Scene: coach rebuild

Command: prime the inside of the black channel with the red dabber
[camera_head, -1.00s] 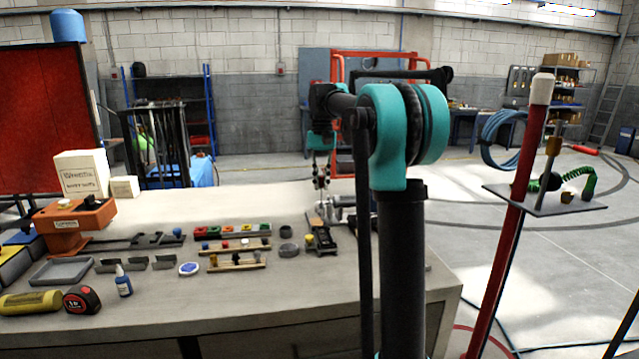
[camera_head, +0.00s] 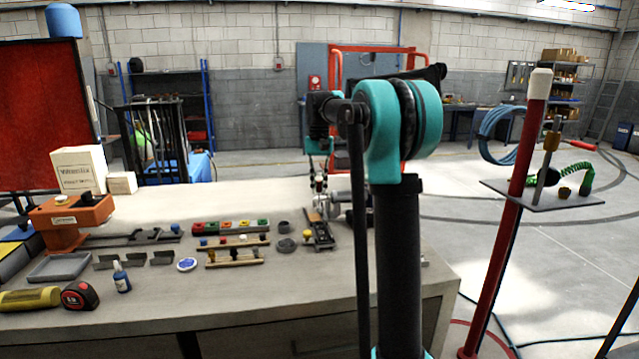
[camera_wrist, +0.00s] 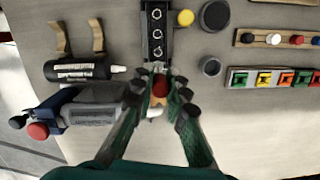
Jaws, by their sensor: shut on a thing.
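In the wrist view, my gripper (camera_wrist: 161,84) is shut on the red dabber (camera_wrist: 160,88), whose red rounded part shows between the fingertips with a whitish part beside it. The black channel (camera_wrist: 156,42) lies just beyond the fingertips, running toward the picture's top, with several ring-like features along its floor. Its near end is close to or under the dabber; I cannot tell if they touch. In the head view, my gripper (camera_head: 319,190) hangs over the far end of the channel (camera_head: 320,236) on the bench. The dabber's working end is hidden.
A yellow knob (camera_wrist: 185,17) and two round grey pots (camera_wrist: 211,67) (camera_wrist: 214,15) stand right of the channel. Racks of coloured pieces (camera_wrist: 275,79) lie further right. A grey-blue tool (camera_wrist: 85,110) and black tube (camera_wrist: 82,72) lie left.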

